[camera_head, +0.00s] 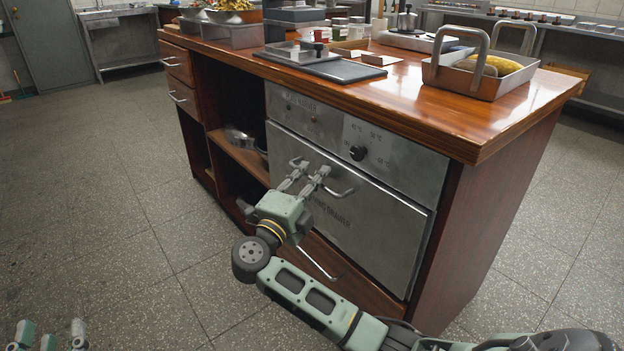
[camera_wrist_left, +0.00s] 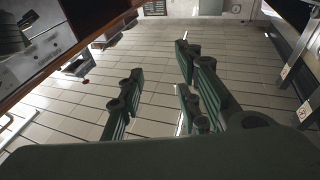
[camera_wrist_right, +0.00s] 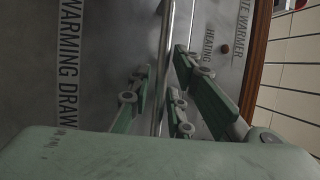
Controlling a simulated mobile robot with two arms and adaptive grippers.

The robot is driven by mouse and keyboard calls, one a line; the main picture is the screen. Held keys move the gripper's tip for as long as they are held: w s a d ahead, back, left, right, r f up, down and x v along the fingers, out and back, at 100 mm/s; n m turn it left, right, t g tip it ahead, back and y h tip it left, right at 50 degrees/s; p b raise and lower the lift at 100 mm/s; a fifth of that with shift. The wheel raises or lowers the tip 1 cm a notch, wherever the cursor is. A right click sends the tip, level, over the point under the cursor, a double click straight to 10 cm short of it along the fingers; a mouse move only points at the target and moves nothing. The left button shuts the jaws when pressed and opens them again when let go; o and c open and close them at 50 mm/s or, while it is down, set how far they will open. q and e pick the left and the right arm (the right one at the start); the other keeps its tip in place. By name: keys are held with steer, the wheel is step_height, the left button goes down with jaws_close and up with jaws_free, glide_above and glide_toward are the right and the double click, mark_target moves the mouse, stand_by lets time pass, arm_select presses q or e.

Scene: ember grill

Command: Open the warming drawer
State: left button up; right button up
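The warming drawer (camera_head: 372,222) is a grey metal front in the wooden island, lettered and flush with its surround, so it looks closed. Its bar handle (camera_head: 342,193) runs across the upper part of the front. My right gripper (camera_head: 306,178) is at the handle's left part, fingers apart. In the right wrist view the handle bar (camera_wrist_right: 164,60) passes between the open fingers; I see no clear grip on it. My left gripper (camera_head: 52,338) is low at the bottom left corner, far from the drawer. The left wrist view shows its fingers (camera_wrist_left: 155,80) apart and empty.
A control panel with a black knob (camera_head: 358,153) sits above the drawer. Below it is a wooden drawer with a bar handle (camera_head: 318,258). Open shelves are left of it. A metal tray (camera_head: 480,75) and other kitchenware stand on the countertop (camera_head: 440,110). Tiled floor (camera_head: 110,210) is clear at left.

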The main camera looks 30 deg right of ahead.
jaws_close()
steer(key=shift+f, duration=0.1)
